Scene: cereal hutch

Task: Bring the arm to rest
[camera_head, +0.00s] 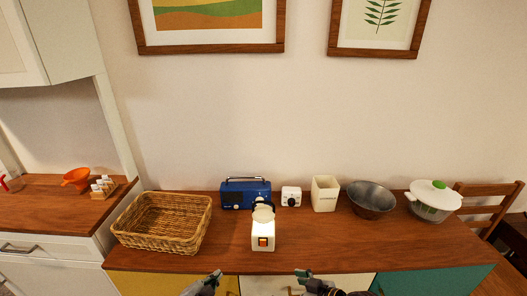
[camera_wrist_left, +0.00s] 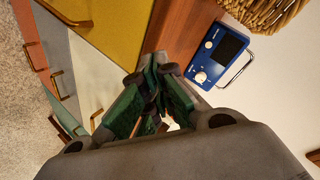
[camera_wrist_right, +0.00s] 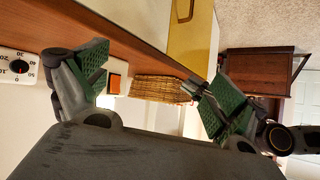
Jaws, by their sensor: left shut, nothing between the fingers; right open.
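My left gripper (camera_head: 209,281) is low at the front edge of the hutch top in the head view. In the left wrist view its green-padded fingers (camera_wrist_left: 158,88) are closed together with nothing between them. My right gripper (camera_head: 318,283) is also low at the front edge, to the right of the left one. In the right wrist view its two green-padded fingers (camera_wrist_right: 152,75) are spread wide and empty. Both grippers are partly cut off by the bottom of the head view, and neither is seen touching anything.
On the wooden top (camera_head: 330,255) stand a wicker basket (camera_head: 165,222), blue radio (camera_head: 234,193), cream appliance (camera_head: 263,236), white timer (camera_head: 291,196), cream canister (camera_head: 325,194), metal colander (camera_head: 371,200) and lidded pot (camera_head: 434,207). The front right of the top is clear.

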